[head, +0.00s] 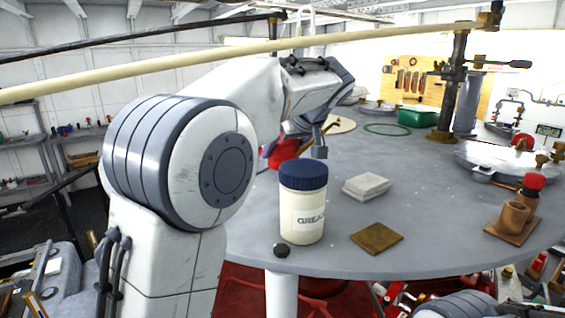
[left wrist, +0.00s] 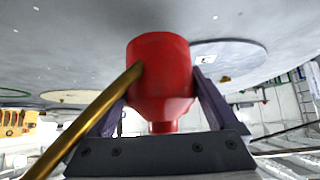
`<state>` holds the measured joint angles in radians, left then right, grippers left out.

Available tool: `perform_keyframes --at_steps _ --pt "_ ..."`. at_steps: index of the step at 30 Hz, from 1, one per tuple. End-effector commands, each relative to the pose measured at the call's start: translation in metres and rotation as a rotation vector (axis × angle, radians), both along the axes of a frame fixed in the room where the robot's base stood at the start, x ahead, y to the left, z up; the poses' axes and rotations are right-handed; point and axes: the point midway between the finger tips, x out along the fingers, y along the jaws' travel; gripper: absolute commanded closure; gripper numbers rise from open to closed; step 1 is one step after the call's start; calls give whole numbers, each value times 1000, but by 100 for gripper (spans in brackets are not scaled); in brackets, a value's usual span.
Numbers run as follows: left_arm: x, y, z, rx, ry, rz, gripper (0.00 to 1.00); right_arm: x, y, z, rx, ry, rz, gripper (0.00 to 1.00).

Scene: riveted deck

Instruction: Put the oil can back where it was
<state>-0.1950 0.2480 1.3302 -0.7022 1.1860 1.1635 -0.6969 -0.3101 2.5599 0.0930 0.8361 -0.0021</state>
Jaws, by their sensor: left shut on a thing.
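The red oil can (left wrist: 160,72) with a brass spout (left wrist: 92,118) is between the two fingers of my left gripper (left wrist: 163,88) in the left wrist view, and the gripper is shut on it. In the head view the red oil can (head: 284,153) is partly hidden behind my left arm and the grease jar. My left gripper (head: 318,148) is over the left side of the round grey table (head: 420,200). I cannot tell whether the can touches the table. My right gripper is not in view.
A grease jar (head: 303,215) with a blue lid stands at the near edge. A tan disc (head: 341,124) and green ring (head: 387,129) lie farther back.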

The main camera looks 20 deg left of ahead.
Motion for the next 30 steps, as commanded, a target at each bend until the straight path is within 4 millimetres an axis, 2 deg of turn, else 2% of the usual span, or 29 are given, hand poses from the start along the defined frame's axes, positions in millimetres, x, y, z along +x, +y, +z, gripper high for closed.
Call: perform_keyframes --at_steps 9,22,23,30 --pt "0 1 -34 2 0 0 74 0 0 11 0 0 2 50" --pt "0 1 -41 1 -1 1 74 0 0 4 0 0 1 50" --pt "0 1 -40 0 1 2 0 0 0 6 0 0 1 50" --pt "0 1 -39 0 2 1 0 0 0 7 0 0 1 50"
